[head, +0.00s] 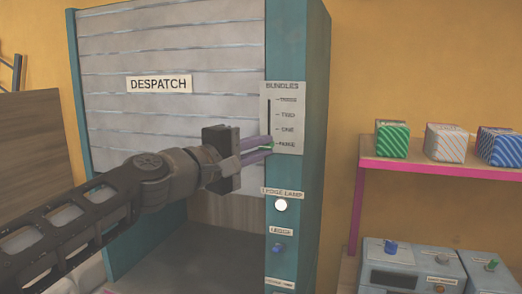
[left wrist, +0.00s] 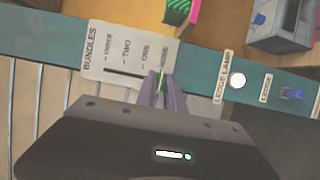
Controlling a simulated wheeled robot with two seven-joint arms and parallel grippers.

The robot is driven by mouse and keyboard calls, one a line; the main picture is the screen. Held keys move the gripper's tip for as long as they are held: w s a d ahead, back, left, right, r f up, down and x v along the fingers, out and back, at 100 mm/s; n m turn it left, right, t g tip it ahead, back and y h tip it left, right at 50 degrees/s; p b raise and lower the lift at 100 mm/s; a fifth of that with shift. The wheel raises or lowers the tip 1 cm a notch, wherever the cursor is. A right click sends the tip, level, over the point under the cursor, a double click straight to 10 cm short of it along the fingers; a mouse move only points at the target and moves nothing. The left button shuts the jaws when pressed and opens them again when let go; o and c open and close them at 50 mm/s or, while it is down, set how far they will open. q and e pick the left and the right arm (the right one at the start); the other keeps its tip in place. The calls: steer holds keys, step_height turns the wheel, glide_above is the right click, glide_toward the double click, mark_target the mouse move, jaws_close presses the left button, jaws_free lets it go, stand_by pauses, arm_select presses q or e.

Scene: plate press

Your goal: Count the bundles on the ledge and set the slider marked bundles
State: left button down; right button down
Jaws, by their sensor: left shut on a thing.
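The slider panel marked BUNDLES (head: 289,120) is on the teal post of the despatch cabinet, with a dark vertical slot and marks from THREE at the top, through TWO and ONE, to NONE at the bottom. My left gripper (head: 270,145) is shut on the green slider knob (left wrist: 161,78), which stands at about NONE; the purple fingers hide much of it. Three wrapped, striped blocks stand on a pink-edged shelf (head: 440,167) at right: green (head: 392,141), white and pink (head: 445,144), blue and purple (head: 498,147). My right gripper is out of view.
Below the panel are a lit white ledge lamp (head: 281,205) and a blue switch (head: 279,248). A slatted shutter marked DESPATCH (head: 160,84) covers the cabinet's upper part; my left arm hides part of the bay below. Grey control boxes (head: 412,266) stand under the shelf.

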arm_select(q)
steer(key=shift+f, duration=0.45)
steer(key=c, duration=1.8)
jaws_free()
steer(key=o, duration=0.4)
steer(key=shift+r, duration=0.1)
steer(key=shift+c, duration=0.2)
steer(key=shift+s+a, duration=0.1)
steer(key=b+v, duration=0.3)
steer(key=v, duration=0.4)
steer(key=shift+s+a, duration=0.2)
